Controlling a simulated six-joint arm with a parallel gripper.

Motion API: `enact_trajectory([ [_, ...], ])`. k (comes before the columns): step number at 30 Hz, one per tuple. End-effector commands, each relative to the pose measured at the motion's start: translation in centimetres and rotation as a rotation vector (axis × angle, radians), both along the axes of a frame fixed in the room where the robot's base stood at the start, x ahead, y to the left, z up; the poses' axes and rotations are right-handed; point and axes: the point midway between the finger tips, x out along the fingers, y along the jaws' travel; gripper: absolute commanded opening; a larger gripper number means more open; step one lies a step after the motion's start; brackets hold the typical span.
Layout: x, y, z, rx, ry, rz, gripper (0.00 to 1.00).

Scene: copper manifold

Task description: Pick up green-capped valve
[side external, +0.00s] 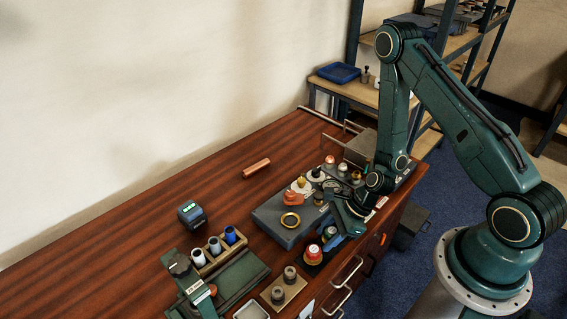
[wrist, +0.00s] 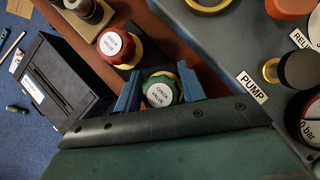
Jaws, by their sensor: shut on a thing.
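The green-capped valve (wrist: 161,92) has a white disc reading "CHECK VALVE" and a brass-coloured collar. It sits between the two blue fingers of my gripper (wrist: 159,88) in the wrist view, and the gripper is shut on it. In the side view the green cap (side external: 330,232) shows small beside my gripper (side external: 336,238), at the front edge of the grey block. Its lower part is hidden, so I cannot tell whether it is lifted.
A red-capped valve (wrist: 117,44) stands close beside the green one. The grey block (side external: 286,234) labelled "PUMP" and several fittings lie near. A wooden holder with bottles (side external: 215,246) stands left. A copper cylinder (side external: 256,168) lies behind; the table's back left is clear.

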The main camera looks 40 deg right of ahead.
Motion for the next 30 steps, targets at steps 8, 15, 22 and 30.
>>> enact_trajectory([
  [8, 0.0, 0.0, 2.3, -0.001, -0.003, 0.001, 0.15],
  [15, 0.1, 0.0, 5.3, -0.002, -0.005, 0.000, 0.15],
  [22, 0.1, 0.0, 8.3, -0.002, -0.005, 0.000, 0.15],
  [30, 0.1, 0.0, 11.8, -0.001, -0.005, 0.000, 0.15],
])
